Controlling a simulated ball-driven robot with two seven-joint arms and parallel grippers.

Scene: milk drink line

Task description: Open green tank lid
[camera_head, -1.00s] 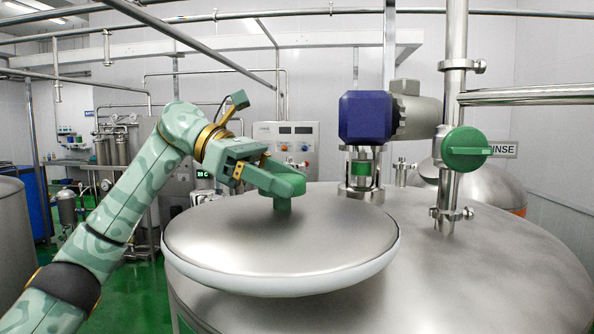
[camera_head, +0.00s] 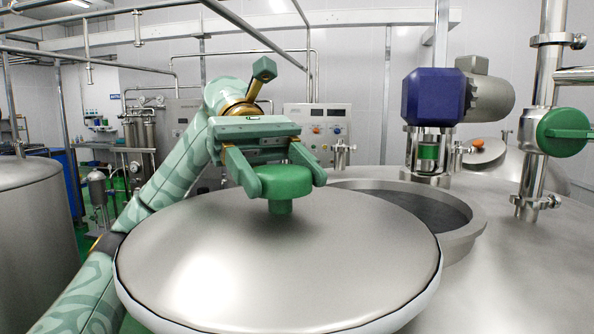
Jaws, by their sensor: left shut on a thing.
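The tank lid (camera_head: 290,270) is a round steel disc with a pale rim and a green knob (camera_head: 285,181) on top. My left gripper (camera_head: 282,187) has its green fingers on either side of the knob and is shut on it. The lid is off to the front left of the round tank opening (camera_head: 462,218), whose raised collar shows behind and to the right of the lid. The opening is partly uncovered and dark inside; the lid hides its near left part. My right gripper is not in view.
A blue motor (camera_head: 433,97) stands on the tank top (camera_head: 530,260) behind the opening. A vertical steel pipe with a green valve (camera_head: 562,131) rises at the right. A control panel (camera_head: 318,125) is behind my gripper. Another steel tank (camera_head: 35,230) stands at the left.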

